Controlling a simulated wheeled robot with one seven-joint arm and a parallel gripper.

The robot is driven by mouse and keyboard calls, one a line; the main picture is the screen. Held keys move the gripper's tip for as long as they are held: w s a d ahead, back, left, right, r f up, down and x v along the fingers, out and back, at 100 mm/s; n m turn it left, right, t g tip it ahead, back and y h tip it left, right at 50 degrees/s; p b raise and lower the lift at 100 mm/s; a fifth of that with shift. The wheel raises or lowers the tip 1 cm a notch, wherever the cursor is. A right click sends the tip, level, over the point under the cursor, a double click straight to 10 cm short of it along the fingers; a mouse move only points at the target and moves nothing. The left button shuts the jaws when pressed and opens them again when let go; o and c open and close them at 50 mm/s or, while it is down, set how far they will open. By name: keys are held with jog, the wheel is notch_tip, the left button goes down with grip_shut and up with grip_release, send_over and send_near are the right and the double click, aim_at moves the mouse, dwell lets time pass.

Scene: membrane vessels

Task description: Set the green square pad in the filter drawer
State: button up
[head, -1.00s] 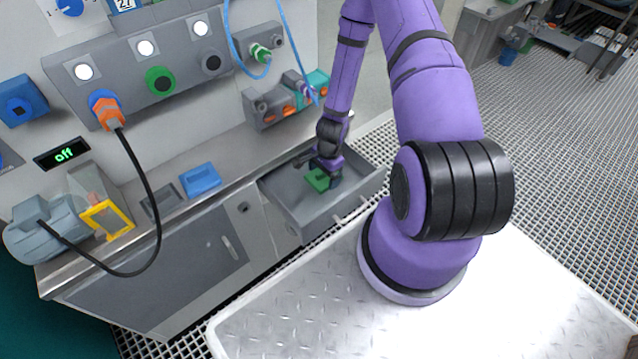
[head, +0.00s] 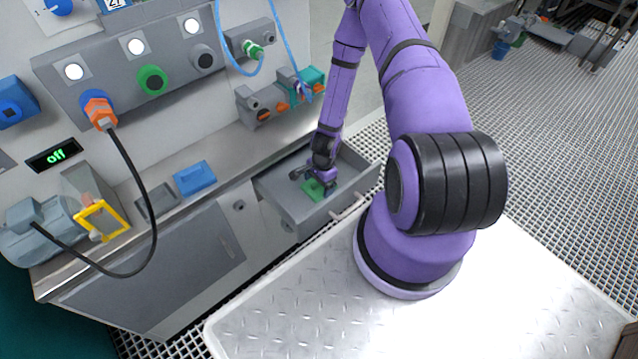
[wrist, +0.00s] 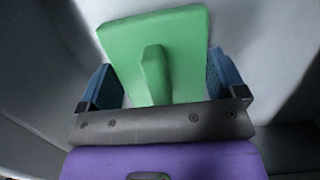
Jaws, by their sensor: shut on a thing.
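The green square pad (head: 312,188) is in my gripper (head: 322,183), down inside the open filter drawer (head: 286,207). In the wrist view the pad (wrist: 185,45) shows its flat green face with a raised tab in the middle. The blue fingers of my gripper (wrist: 163,78) stand on either side of the pad, shut on it. The pad looks slightly tilted between them. I cannot tell whether its underside touches the drawer floor.
The drawer sticks out from the grey cabinet (head: 170,265), with its walls close around my gripper. A blue tray (head: 195,179) and a yellow-framed box (head: 102,220) stand on the counter. A black cable (head: 150,190) hangs in front of the counter at the left.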

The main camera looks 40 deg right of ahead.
jog(key=o, duration=0.6)
jog(key=shift+o, duration=0.2)
jog(key=w+r+n+t, duration=0.1)
jog(key=w+r+n, duration=0.15)
jog(key=r, duration=1.25)
jog(key=w+r+n, duration=0.2)
jog(key=w+r, duration=0.1)
jog(key=r, duration=1.1)
jog(key=s+a+r+n+t, duration=0.1)
jog(key=a+r+n, duration=0.1)
jog(key=r, duration=0.6)
jog(key=s+a+r+n+t, duration=0.1)
jog(key=a+r+n, duration=0.2)
jog(key=r, duration=0.5)
jog(key=s+a+r+n+t+h, duration=0.1)
jog(key=s+a+r+n, duration=0.2)
jog(key=s+r, duration=0.7)
jog(key=s+a+r+n+t, duration=0.1)
jog(key=s+r+n, duration=0.4)
jog(key=s+r, duration=0.6)
jog(key=shift+s+a+h, duration=0.3)
jog(key=shift+a+h, duration=0.1)
jog(key=shift+a, duration=0.5)
